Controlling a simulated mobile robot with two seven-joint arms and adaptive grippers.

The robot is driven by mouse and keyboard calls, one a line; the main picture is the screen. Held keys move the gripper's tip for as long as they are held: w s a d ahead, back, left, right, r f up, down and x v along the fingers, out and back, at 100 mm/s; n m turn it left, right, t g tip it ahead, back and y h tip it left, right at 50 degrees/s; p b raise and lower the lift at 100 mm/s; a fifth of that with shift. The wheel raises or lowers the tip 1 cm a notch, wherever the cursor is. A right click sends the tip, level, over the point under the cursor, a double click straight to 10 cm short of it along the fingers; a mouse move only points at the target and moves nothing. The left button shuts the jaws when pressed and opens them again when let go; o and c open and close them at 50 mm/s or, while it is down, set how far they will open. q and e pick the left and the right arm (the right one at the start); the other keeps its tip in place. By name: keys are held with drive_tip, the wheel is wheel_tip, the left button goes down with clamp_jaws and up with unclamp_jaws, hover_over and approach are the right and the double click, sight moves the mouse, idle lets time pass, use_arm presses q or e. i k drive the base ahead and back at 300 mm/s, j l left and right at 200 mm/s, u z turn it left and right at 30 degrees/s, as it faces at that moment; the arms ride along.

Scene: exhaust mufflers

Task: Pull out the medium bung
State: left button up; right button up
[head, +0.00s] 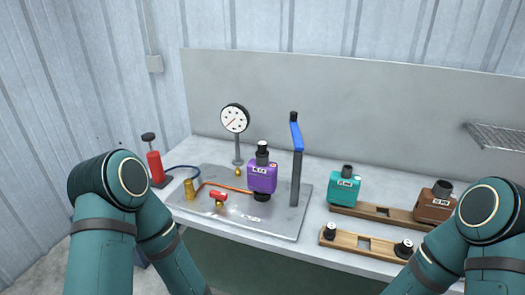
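Black bungs are seated in a light wooden rack (365,246) at the front of the bench: a left bung (329,231) and a right bung (403,248). A square hole lies between them. A purple muffler (262,178) stands on a metal plate with a black cylindrical piece (262,148) on its top. A teal muffler (344,190) and a brown muffler (435,205) stand on a darker wooden rack behind. Their labels are too small to read, so I cannot tell which bung is medium. Both my grippers are out of view below the frame.
A dial gauge (235,118), a blue-handled lever on a post (296,135), a red valve (219,196) and copper pipe (228,187) crowd the metal plate (270,226). A red pump (155,165) stands at left. A backboard (390,110) closes the rear; a wire shelf (500,135) is at right.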

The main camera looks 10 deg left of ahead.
sight(261, 152)
drive_tip(key=i+j, duration=0.15)
drive_tip(key=j, duration=0.2)
drive_tip(key=i+j, duration=0.35)
drive_tip(key=j, duration=0.3)
drive_tip(key=i+j, duration=0.15)
drive_tip(key=j, duration=0.2)
drive_tip(key=i+j, duration=0.15)
drive_tip(key=j, duration=0.15)
drive_tip(key=z, duration=1.6)
